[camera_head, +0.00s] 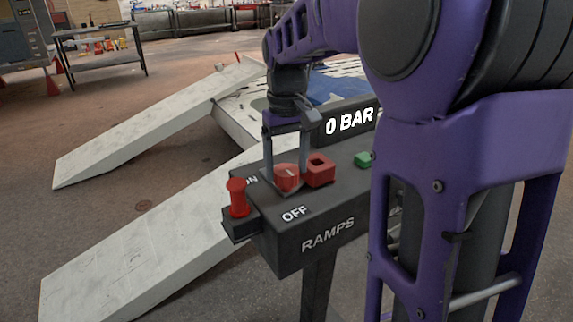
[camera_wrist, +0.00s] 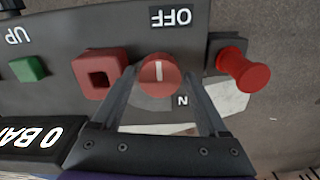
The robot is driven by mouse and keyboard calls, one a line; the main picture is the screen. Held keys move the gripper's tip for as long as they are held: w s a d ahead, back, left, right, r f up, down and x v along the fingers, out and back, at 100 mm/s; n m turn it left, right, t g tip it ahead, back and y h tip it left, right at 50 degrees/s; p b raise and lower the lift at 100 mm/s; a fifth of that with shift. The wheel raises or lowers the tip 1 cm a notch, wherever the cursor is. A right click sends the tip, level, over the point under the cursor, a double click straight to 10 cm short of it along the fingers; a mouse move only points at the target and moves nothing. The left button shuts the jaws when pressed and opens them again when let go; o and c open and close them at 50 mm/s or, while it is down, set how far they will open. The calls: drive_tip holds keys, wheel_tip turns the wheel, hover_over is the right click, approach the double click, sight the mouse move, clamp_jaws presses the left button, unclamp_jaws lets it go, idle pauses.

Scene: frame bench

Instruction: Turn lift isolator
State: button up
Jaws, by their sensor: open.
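The lift isolator is a round red knob (camera_head: 287,178) with a white line, on top of the dark control box (camera_head: 335,205) marked RAMPS. It also shows in the wrist view (camera_wrist: 160,75), its white line running up and down there, with the OFF label (camera_wrist: 171,17) above. The ON label (camera_head: 251,180) is partly hidden. My gripper (camera_head: 287,168) reaches down over the knob, its fingers apart on either side of it. In the wrist view my gripper (camera_wrist: 162,88) has nothing clamped; whether a finger touches the knob I cannot tell.
A red square button guard (camera_head: 320,169) stands close beside the knob. A red post (camera_head: 238,198) stands on the box's left end. A green button (camera_head: 364,159) is farther right; a 0 BAR display (camera_head: 349,122) stands behind. White ramps (camera_head: 150,125) lie beyond.

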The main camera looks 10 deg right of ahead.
clamp_jaws()
drive_tip(key=shift+r+m, duration=0.1)
drive_tip(key=shift+m, duration=0.2)
idle(0.3)
drive_tip(key=m+p, duration=0.2)
drive_tip(key=m, duration=0.1)
drive_tip(key=shift+r+p, duration=0.1)
drive_tip(key=shift+p, duration=0.25)
drive_tip(key=m+p, duration=0.2)
drive_tip(key=m, duration=0.3)
drive_tip(key=shift+m+p, duration=0.35)
drive_tip(key=shift+m, duration=0.05)
drive_tip(key=m+p, duration=0.2)
drive_tip(key=m, duration=0.2)
drive_tip(key=shift+a+m, duration=0.1)
drive_tip(key=shift+m, duration=0.2)
drive_tip(key=shift+w+m+p, duration=0.1)
drive_tip(key=shift+m+p, duration=0.65)
drive_tip(key=shift+m, duration=1.15)
unclamp_jaws()
